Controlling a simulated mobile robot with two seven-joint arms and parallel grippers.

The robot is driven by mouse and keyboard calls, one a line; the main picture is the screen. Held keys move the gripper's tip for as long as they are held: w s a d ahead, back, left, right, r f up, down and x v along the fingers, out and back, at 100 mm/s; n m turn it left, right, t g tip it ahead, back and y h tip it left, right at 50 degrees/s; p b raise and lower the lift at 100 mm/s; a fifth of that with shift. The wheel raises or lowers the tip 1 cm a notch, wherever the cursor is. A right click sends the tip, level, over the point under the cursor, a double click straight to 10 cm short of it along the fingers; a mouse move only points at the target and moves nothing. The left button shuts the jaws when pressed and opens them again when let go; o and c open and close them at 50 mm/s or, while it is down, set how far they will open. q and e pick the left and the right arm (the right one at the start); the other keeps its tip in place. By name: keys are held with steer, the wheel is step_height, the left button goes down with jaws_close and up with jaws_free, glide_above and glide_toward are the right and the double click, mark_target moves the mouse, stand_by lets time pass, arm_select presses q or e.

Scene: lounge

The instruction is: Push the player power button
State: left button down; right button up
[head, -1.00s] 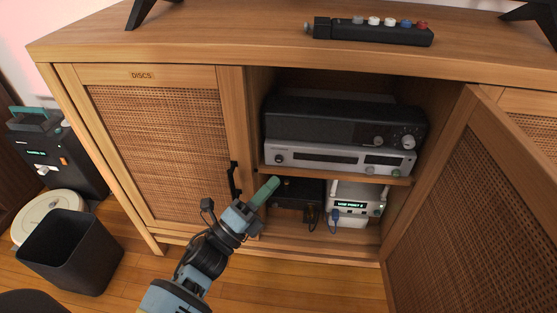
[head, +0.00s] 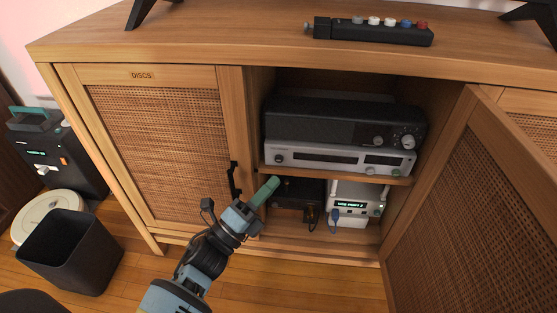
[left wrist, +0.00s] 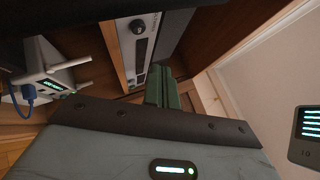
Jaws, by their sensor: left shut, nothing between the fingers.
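A silver unit (head: 345,155) with a dark display strip and a small green-tinted control at its right looks like the player. It stands on the cabinet's upper shelf, under a black unit (head: 318,118) with two knobs. The silver front also shows in the left wrist view (left wrist: 138,50), seen sideways. My left gripper (head: 272,184) is shut and empty, its green fingertips at the left edge of the open compartment, below and left of the silver unit and apart from its front. The shut fingers (left wrist: 166,88) also show in the left wrist view. The power button's marking is too small to read.
The lower shelf holds a dark box (head: 298,192) and a white device (head: 352,192) with a lit display and blue plug. The open right door (head: 470,195) and shut left door (head: 155,150) flank the opening. A black bin (head: 68,252) stands at the left.

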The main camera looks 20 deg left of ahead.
mark_target(279, 160)
steer(key=shift+w, duration=0.35)
arm_select(q)
steer(key=shift+d, duration=0.1)
arm_select(e)
steer(key=shift+s, duration=0.1)
arm_select(q)
steer(key=s+n+t+y, duration=0.1)
steer(key=n+t+y, duration=0.1)
steer(key=n, duration=0.8)
steer(key=s+d+n+t+y, duration=0.1)
steer(key=s+n+y, duration=0.1)
steer(key=n, duration=0.8)
steer(key=s+d+n+t+y, duration=0.1)
steer(key=n+y, duration=0.3)
steer(key=n, duration=0.6)
steer(key=shift+s+f+t+p, duration=0.3)
steer(key=shift+t+p, duration=0.1)
steer(key=shift+t, duration=0.4)
arm_select(e)
steer(key=shift+r, duration=0.4)
arm_select(q)
steer(key=shift+w, duration=0.15)
